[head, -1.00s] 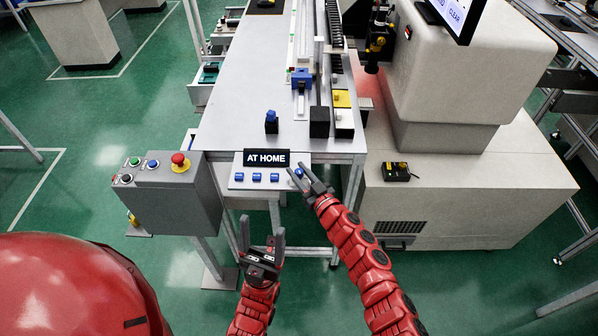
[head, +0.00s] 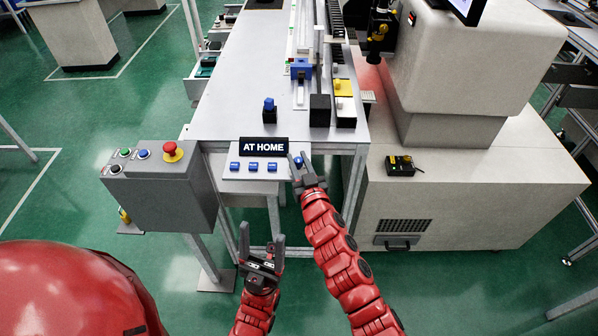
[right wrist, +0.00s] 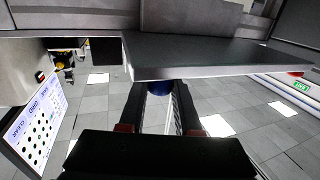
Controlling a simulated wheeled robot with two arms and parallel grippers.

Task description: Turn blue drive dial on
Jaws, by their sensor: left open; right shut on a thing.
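The blue drive dial (head: 298,161) is at the right end of the pale panel on the table's front edge. My right gripper (head: 299,168) is at the dial, shut on it, and its fingers hide part of the knob. In the right wrist view the dial (right wrist: 159,88) shows as a dark blue round knob between the two fingers (right wrist: 159,100), below a grey plate. Which way the dial is turned cannot be told. My left gripper (head: 261,249) is open and empty, below the panel in front of the table.
Several blue buttons (head: 253,166) sit in a row left of the dial, under a black "AT HOME" sign (head: 264,146). A grey control box (head: 160,195) with a red button (head: 172,151) stands at left. A white machine (head: 470,185) stands at right.

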